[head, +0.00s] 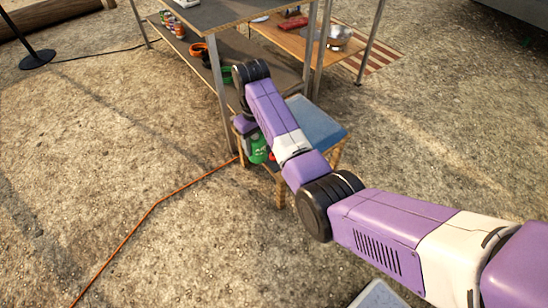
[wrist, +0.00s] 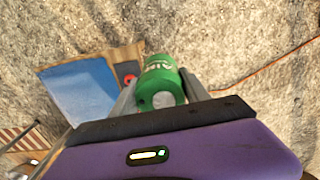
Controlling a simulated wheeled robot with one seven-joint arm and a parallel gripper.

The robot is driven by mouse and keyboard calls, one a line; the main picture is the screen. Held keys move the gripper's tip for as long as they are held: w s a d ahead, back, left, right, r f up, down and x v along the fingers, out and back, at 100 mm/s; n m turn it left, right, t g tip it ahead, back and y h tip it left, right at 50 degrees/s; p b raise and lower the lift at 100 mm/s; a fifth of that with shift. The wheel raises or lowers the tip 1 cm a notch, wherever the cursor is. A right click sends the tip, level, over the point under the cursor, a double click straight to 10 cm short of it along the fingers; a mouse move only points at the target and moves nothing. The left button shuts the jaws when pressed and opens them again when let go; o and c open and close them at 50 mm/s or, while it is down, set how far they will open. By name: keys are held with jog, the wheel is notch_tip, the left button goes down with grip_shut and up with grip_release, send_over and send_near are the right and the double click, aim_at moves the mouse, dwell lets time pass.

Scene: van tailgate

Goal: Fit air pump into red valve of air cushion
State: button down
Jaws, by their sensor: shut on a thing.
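My gripper (wrist: 160,92) is shut on a green air pump (wrist: 161,74) with white lettering, held between its two grey fingers. The pump also shows in the head view (head: 256,150), partly behind my arm. The blue air cushion (wrist: 82,88) lies on a small wooden stool, left of the pump in the wrist view; part of it shows in the head view (head: 321,118). Its red valve (wrist: 130,81) with a dark centre is just left of the pump in the wrist view. The pump's lower end is hidden, and the pump appears beside the valve.
The wooden stool (head: 279,191) stands beside a metal-legged shelf (head: 191,40) holding orange and green items. An orange cord (head: 152,207) runs over the gravel. A wooden shelf (head: 290,40) with a metal bowl (head: 339,37) is behind. The gravel at left is mostly clear.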

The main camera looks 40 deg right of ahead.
jog(key=w+d+b, duration=0.3)
jog(key=d, duration=0.2)
jog(key=shift+w+d, duration=0.2)
jog(key=shift+d, duration=0.2)
dwell(2.8)
jog(key=shift+w+d+b, duration=0.4)
jog(key=shift+d+b, duration=0.35)
jog(key=shift+b, duration=0.15)
jog(key=shift+w+d+b, duration=0.4)
jog(key=shift+d+b, duration=0.3)
jog(key=shift+b, duration=0.2)
jog(key=shift+w+d+b, duration=0.45)
jog(key=shift+d+b, duration=0.3)
jog(key=shift+b, duration=0.35)
jog(key=shift+w+d+b, duration=0.4)
jog(key=shift+d+b, duration=0.3)
jog(key=shift+b, duration=0.35)
dwell(0.4)
